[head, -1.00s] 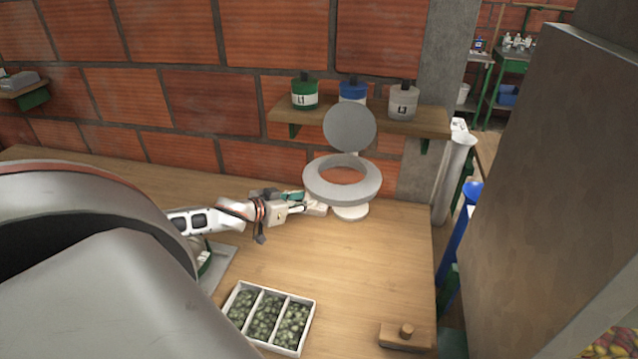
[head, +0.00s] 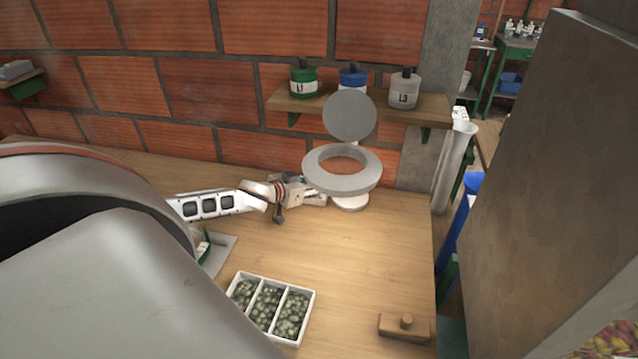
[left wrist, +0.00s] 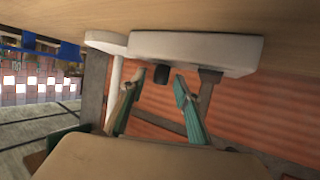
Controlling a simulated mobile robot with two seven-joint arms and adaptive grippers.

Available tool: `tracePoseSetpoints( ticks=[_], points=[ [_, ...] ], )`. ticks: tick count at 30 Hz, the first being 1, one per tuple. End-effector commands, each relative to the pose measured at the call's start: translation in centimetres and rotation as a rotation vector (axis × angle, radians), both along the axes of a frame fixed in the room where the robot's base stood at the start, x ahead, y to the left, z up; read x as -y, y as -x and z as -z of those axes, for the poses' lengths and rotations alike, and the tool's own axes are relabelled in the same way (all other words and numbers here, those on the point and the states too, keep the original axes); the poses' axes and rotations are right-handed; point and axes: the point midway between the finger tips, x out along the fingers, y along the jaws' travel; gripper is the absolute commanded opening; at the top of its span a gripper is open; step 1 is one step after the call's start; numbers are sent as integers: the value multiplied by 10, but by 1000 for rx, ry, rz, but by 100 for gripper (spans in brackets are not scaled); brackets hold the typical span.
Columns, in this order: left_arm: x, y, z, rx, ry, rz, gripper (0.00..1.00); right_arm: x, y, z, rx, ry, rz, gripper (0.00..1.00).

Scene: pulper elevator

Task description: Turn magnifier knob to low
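The magnifier has a grey ring head (head: 318,180) with a round grey lid (head: 349,116) raised above it, on a round white base (head: 350,202). My left gripper (head: 322,199) reaches the left side of the base, low under the ring. In the left wrist view the white base (left wrist: 225,52) fills the upper middle, with a small black knob (left wrist: 162,74) on it. The left gripper (left wrist: 160,78) is open, with its fingertips on either side of the knob and gaps visible. Contact cannot be made out. My right gripper is not in view.
A white tray (head: 290,290) with three compartments of green beans lies at the front of the wooden table (head: 370,260). A wooden block with a peg (head: 405,325) is at the front right. A shelf (head: 435,110) with labelled bottles is behind the magnifier.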

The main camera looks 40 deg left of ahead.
Motion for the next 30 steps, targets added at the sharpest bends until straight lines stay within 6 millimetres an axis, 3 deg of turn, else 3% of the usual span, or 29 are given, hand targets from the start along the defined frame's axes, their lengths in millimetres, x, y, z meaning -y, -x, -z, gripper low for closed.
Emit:
tracePoseSetpoints(
  ticks=[14,15,18,19,30],
  points=[
    [1,-9,3,0,-1,2,32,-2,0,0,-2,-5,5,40],
    [1,-9,3,0,-1,2,30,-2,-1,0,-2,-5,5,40],
    [1,-9,3,0,-1,2,4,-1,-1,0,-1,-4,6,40],
    [1,-9,3,0,-1,2,0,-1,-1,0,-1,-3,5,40],
    [0,-9,3,0,-3,27,0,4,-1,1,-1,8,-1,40]
  ],
)
